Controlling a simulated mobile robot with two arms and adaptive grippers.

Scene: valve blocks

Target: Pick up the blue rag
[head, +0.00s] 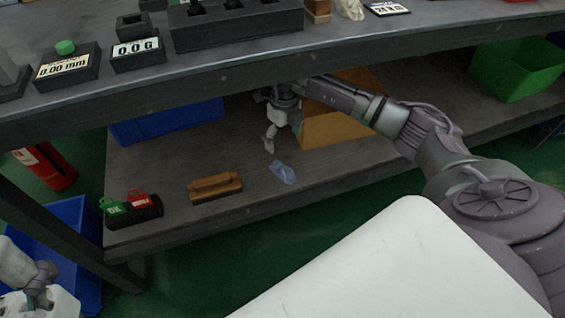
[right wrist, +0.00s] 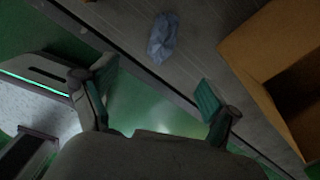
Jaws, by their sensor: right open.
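The blue rag (head: 283,173) lies crumpled on the lower shelf near its front edge, and it also shows in the right wrist view (right wrist: 163,38), past the fingertips. My right gripper (head: 269,138) hangs under the worktop, above the lower shelf and a little behind and left of the rag in the head view. In the right wrist view my right gripper (right wrist: 156,85) has its fingers spread wide with nothing between them. My left arm's end (head: 35,285) shows at the bottom left corner; its fingers cannot be made out.
The worktop (head: 330,48) overhangs the lower shelf (head: 345,166). A cardboard box (head: 345,125) stands just right of my right gripper. A brown wooden brush-like block (head: 214,187) and a holder with padlock-like tags (head: 131,207) lie left of the rag. A green bin (head: 515,70) is farther right.

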